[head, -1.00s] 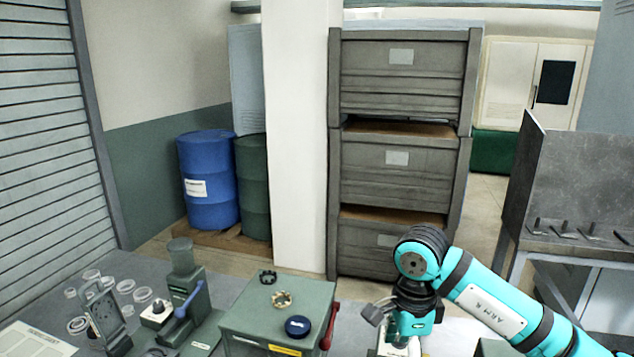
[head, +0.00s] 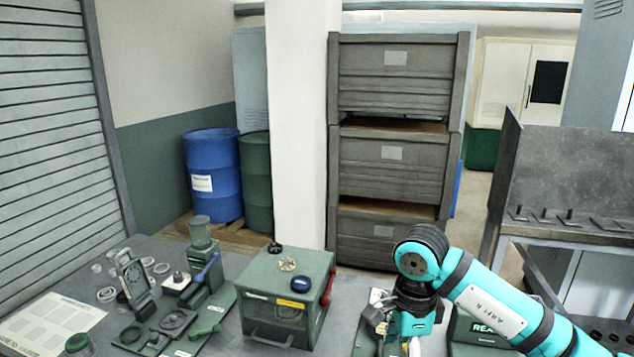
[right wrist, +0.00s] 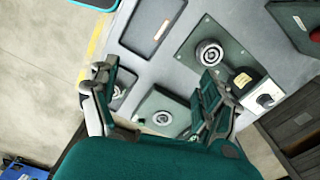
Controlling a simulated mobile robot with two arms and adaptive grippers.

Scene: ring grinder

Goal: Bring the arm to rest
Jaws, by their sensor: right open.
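My right arm (head: 495,302), turquoise with black joints, comes in from the right in the head view and bends down over the front of the bench. Its gripper is mostly hidden below the wrist there. In the right wrist view my right gripper (right wrist: 155,78) has its two fingers spread wide with nothing between them. Behind the fingers are the grey bench top (right wrist: 142,62) and green fixtures on it. My left gripper is in neither view.
A green box (head: 262,306) with rings on its lid and a red handle stands left of my arm. A green press fixture (head: 203,268) and clear rings lie further left. A grey rack (head: 390,150) stands behind. A steel bench (head: 545,175) is at right.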

